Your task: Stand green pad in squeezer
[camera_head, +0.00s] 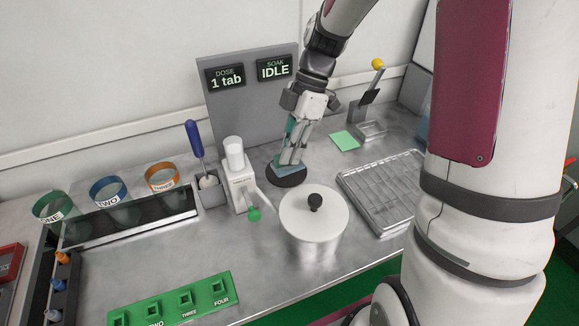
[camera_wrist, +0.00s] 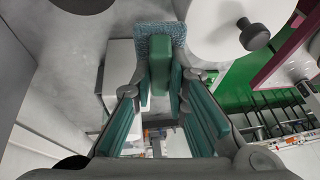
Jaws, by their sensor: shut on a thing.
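My gripper (camera_head: 289,155) points down over a black disc (camera_head: 292,181) on the steel counter, behind the lidded pot. It is shut on the green pad, whose green grip (camera_wrist: 160,78) sits between the fingertips in the wrist view. The pad's rough teal face (camera_wrist: 156,42) shows beyond the fingers. In the head view its low end is by the disc, partly hidden by the fingers; contact with the disc is hard to tell. The likely squeezer (camera_head: 357,110), grey with a yellow-knobbed lever (camera_head: 377,64), stands at the back right.
A lidded pot (camera_head: 300,222) stands close in front of my gripper. A white dispenser (camera_head: 240,190) is to its left, a wire-rack tray (camera_head: 384,190) to its right. A pale green square (camera_head: 345,140) and a clear dish (camera_head: 371,131) lie near the squeezer. A display panel (camera_head: 251,100) stands behind.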

